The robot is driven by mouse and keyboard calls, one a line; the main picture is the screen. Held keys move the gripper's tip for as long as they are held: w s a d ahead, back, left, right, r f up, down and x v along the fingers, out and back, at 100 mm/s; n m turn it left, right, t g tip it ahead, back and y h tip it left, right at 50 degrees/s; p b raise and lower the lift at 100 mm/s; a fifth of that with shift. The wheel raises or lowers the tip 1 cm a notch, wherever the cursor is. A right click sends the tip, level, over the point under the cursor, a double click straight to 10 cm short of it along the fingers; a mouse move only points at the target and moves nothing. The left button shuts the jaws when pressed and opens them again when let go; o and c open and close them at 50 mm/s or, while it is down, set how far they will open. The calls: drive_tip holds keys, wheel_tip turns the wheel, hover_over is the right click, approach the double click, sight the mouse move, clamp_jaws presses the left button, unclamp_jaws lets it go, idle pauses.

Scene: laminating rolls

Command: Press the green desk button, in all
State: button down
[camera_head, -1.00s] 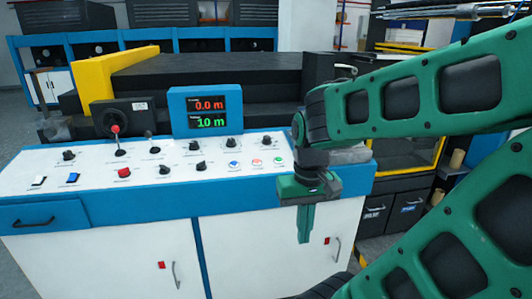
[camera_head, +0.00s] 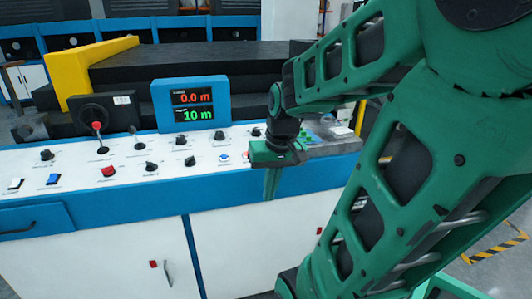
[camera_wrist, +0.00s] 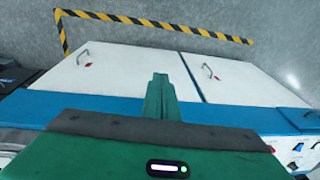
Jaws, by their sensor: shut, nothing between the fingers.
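The green desk button is not visible in the head view now; my gripper and wrist cover the spot right of the blue-ringed button (camera_head: 224,157) and the red-ringed button (camera_head: 246,155). My gripper (camera_head: 270,188) points downward with its fingers together and empty, in front of the console's blue front edge in the picture. In the wrist view the shut fingers (camera_wrist: 160,82) appear over the blue edge and white cabinet doors. A blue-ringed button (camera_wrist: 298,147) shows at the lower right there; I cannot make out a green one. Contact with the console is not visible.
The sloped white console (camera_head: 120,155) carries several knobs, a red-topped lever (camera_head: 98,126) and switches. A blue display box (camera_head: 191,103) stands at its back, reading 0.0 m and 10 m. Clear floor with striped tape (camera_wrist: 160,25) lies before the cabinet.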

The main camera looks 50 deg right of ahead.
drive_tip(key=w+d+r+t, duration=0.4)
drive_tip(key=w+d, duration=0.4)
drive_tip(key=d, duration=0.2)
drive_tip(key=w+d+r+m+t, duration=0.1)
drive_tip(key=w+d+r+t, duration=0.3)
drive_tip(key=w+d, duration=0.4)
drive_tip(key=d, duration=0.3)
drive_tip(key=shift+w+r+t, duration=0.3)
drive_tip(key=shift+r, duration=0.05)
drive_tip(key=shift+f, duration=0.1)
drive_tip(key=shift+w+d+f, duration=0.15)
drive_tip(key=shift+w+f, duration=0.05)
drive_tip(key=shift+f, duration=1.2)
drive_tip(key=shift+w+d+f, duration=0.1)
drive_tip(key=shift+w+f, duration=0.1)
drive_tip(key=shift+f, duration=1.25)
drive_tip(key=shift+w+d+f, duration=0.15)
drive_tip(key=shift+w+f, duration=0.05)
drive_tip(key=shift+f, duration=1.2)
drive_tip(key=shift+f, duration=0.2)
drive_tip(key=shift+f, duration=0.2)
